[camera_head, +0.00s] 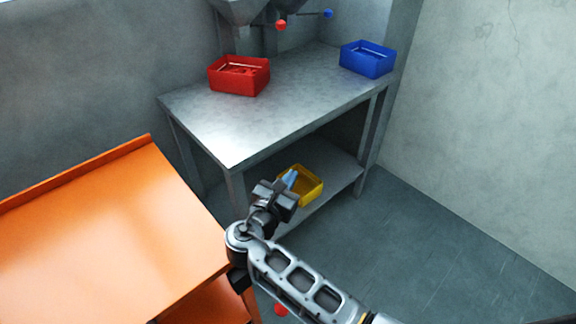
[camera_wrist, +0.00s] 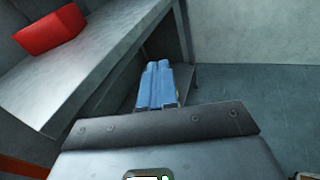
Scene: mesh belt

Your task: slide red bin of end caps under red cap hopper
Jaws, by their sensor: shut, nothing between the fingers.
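The red bin (camera_head: 239,77) sits on the left rear part of the grey metal table, with items inside it. It also shows in the wrist view (camera_wrist: 50,30) at the upper left. Grey hoppers (camera_head: 240,10) hang above the back of the table, cut off by the top edge. A red ball knob (camera_head: 281,25) is beside them, to the right of the red bin. My gripper (camera_head: 290,177) is in front of the table, apart from the red bin. Its blue fingers (camera_wrist: 155,84) are shut together with nothing between them.
A blue bin (camera_head: 367,60) sits at the table's right rear, near a blue knob (camera_head: 328,14). A yellow bin (camera_head: 309,186) is on the lower shelf, behind my gripper. An orange bench (camera_head: 110,240) stands at the left. The table's front top (camera_head: 235,140) is clear.

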